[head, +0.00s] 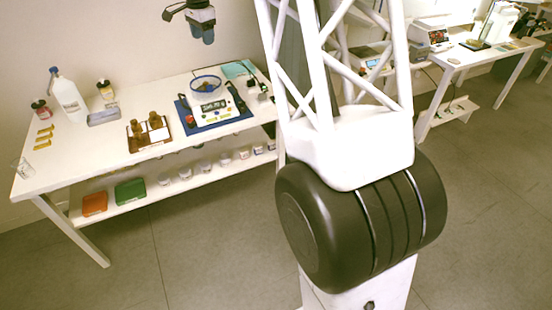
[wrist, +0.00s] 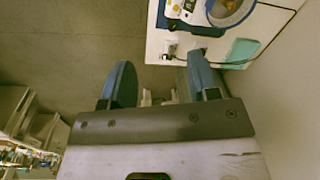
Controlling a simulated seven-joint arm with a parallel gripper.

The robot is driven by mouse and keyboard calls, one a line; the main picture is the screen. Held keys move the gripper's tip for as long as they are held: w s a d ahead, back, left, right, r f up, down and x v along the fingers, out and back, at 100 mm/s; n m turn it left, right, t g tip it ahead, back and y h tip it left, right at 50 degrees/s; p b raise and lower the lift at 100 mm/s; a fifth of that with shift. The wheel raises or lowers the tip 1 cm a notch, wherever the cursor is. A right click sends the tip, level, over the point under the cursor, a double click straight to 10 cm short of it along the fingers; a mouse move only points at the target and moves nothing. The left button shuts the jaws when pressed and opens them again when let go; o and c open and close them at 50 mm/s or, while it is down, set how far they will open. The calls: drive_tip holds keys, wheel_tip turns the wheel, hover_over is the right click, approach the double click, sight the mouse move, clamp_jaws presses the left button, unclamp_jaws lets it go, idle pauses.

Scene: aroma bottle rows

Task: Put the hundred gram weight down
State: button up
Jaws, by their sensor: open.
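My gripper (head: 203,35) hangs in the air above the back of the left table (head: 75,180), with its blue fingers pointing down. In the wrist view its two fingers (wrist: 160,84) stand wide apart with no object clearly held between them. Small metallic and dark items (head: 262,92) stand near the table's right end. They also show near the table edge in the wrist view (wrist: 170,50), beyond the fingers. They are too small to tell whether one is the hundred gram weight.
A scale (head: 213,108) sits on a blue mat, with a blue-rimmed round dish (head: 206,84) behind it. A brown tray (head: 136,146) holds amber bottles. A large white bottle (head: 69,98) stands at left. A lower shelf carries jars and colored boxes.

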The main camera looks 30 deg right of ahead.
drive_tip(key=s+a+r+n+t, duration=0.1)
drive_tip(key=s+r+n, duration=0.25)
drive_tip(key=s, duration=1.15)
drive_tip(key=s+a+r+n, duration=0.15)
drive_tip(key=s+n, duration=0.25)
drive_tip(key=s, duration=1.2)
drive_tip(key=s+f+n, duration=0.3)
drive_tip(key=s+f, duration=0.1)
drive_tip(key=s, duration=1)
drive_tip(key=s+f+n, duration=0.3)
drive_tip(key=s+f, duration=0.1)
drive_tip(key=s, duration=0.9)
drive_tip(key=shift+s+t, duration=0.4)
